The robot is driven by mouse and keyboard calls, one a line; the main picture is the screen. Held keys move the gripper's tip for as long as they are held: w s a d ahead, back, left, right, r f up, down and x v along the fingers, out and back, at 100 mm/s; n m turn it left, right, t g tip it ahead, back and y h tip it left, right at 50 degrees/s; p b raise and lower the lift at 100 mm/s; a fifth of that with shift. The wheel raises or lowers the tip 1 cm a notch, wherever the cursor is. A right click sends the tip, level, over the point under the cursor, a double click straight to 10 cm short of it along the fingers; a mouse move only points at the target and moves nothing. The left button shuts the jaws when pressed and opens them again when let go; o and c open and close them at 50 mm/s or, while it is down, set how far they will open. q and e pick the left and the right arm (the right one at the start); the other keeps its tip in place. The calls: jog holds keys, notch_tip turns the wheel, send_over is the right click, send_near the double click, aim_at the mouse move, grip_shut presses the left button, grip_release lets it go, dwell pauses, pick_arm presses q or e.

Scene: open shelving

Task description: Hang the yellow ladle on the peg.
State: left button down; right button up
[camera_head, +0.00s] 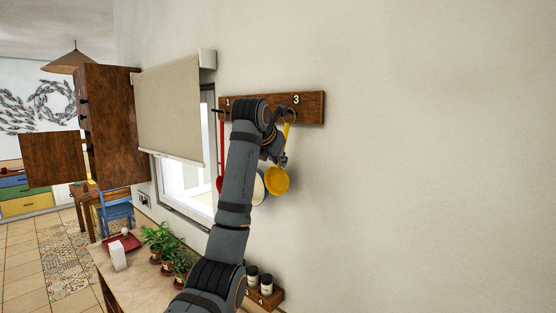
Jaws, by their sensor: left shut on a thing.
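The yellow ladle (277,181) is upright, bowl down, in front of the wall, its handle rising to the wooden peg board (313,108). My left gripper (283,159) is shut on the ladle's handle, just above the bowl. The handle's top is near the dark peg (289,113) below the number 3. I cannot tell whether its loop is around the peg or only beside it. My left arm hides the middle of the board. My right gripper is not in view.
A red utensil (220,150) hangs at the board's left end. A pale, dark-rimmed item (259,189) shows partly behind my arm. Below are potted plants (159,239), a red tray (122,243) and dark jars (266,280) on a small shelf. The wall to the right is clear.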

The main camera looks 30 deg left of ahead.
pick_arm(q)
jog(key=shift+f, duration=0.1)
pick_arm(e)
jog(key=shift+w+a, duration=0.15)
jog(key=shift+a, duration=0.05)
pick_arm(q)
jog(key=c, duration=1.3)
grip_release()
jog(key=shift+a, duration=0.1)
notch_tip(320, 180, up, 10)
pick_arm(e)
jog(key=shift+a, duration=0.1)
